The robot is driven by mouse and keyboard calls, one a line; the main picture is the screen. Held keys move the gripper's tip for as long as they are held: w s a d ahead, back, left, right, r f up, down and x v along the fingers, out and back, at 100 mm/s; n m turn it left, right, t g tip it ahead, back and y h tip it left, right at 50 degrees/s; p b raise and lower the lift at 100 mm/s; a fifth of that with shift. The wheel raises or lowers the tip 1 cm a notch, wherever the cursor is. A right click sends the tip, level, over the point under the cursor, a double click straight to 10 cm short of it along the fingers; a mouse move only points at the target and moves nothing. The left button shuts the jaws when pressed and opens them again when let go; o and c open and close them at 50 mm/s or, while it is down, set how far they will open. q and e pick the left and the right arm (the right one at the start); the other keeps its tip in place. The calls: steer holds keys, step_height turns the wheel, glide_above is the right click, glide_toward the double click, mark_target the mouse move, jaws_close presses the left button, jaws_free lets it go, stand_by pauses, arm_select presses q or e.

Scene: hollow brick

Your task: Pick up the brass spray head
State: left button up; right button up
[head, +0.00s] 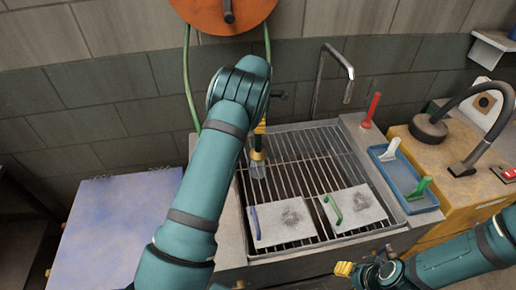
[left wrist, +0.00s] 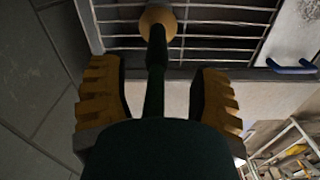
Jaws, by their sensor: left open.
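The brass spray head (head: 258,155) shows in the head view above the sink grate, just below my left gripper (head: 260,127), which is mostly hidden behind my own arm. In the left wrist view its round brass end (left wrist: 157,18) lies beyond the fingertips, with a dark stem running back between the fingers. My left gripper (left wrist: 158,75) is open there, one yellow-padded finger on each side of the stem. I cannot tell whether either finger touches it. My right gripper (head: 357,272) is low in the head view, far from the spray head, its jaw opening unclear.
The sink grate (head: 300,150) holds two pale plates with a blue handle (head: 255,222) and a green handle (head: 332,209). A faucet (head: 335,70) rises behind. An orange reel (head: 222,12) with green hose hangs above. A blue tray (head: 405,180) stands right.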

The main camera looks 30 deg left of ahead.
mark_target(258, 142)
arm_select(q)
steer(key=shift+a+f, duration=0.15)
steer(key=shift+f, duration=1.4)
steer(key=shift+a+f, duration=0.15)
steer(key=shift+f, duration=1.35)
jaws_close()
